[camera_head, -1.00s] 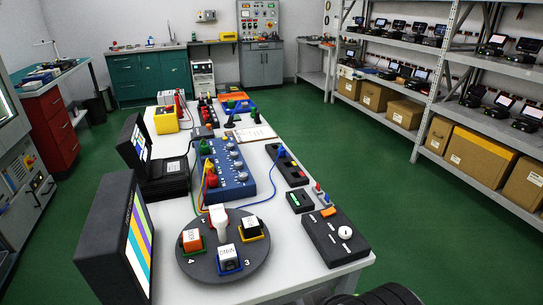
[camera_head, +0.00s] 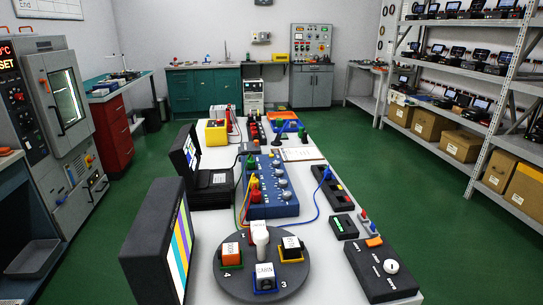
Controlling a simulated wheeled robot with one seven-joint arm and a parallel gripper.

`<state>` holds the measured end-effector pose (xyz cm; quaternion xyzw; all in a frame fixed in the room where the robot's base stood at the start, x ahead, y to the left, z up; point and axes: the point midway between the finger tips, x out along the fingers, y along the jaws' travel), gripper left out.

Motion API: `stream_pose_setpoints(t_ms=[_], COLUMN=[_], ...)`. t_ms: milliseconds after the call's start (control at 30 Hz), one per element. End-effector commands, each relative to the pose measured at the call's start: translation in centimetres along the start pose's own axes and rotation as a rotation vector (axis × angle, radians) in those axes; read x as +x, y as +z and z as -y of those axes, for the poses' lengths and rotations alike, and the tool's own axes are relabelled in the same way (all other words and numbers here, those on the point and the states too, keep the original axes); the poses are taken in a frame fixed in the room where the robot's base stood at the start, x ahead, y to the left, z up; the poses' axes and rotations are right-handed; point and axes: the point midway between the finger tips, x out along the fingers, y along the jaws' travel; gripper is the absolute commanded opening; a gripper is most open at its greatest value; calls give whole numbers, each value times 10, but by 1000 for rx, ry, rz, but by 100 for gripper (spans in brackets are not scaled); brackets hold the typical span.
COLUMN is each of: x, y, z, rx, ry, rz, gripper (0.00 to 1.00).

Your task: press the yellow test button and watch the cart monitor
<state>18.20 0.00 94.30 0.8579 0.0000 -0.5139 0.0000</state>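A black monitor (camera_head: 155,245) with vertical colour bars on its screen stands at the near left of the long white table (camera_head: 213,222). A dark round plate (camera_head: 232,280) beside it carries several square blocks around a white post. A black-topped block (camera_head: 291,247) there sits in a yellow frame. A black box (camera_head: 340,205) right of the blue panel bears small coloured parts, one yellowish, too small to make out. I cannot tell which part is the yellow test button. My gripper is not in view.
A black control box (camera_head: 383,270) with a white knob lies at the table's near right. A blue panel (camera_head: 270,203) with wires and a laptop (camera_head: 210,190) stand mid-table. Shelves (camera_head: 480,165) line the right, an oven cabinet (camera_head: 60,130) the left. Green floor is free on both sides.

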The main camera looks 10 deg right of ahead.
Motion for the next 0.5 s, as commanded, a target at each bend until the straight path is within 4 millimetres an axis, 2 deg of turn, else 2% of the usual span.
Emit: stream_pose_setpoints(t_ms=[33,367,400,500], x=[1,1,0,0], y=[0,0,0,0], z=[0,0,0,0], rx=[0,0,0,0], ry=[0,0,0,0], rz=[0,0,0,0], gripper=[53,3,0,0])
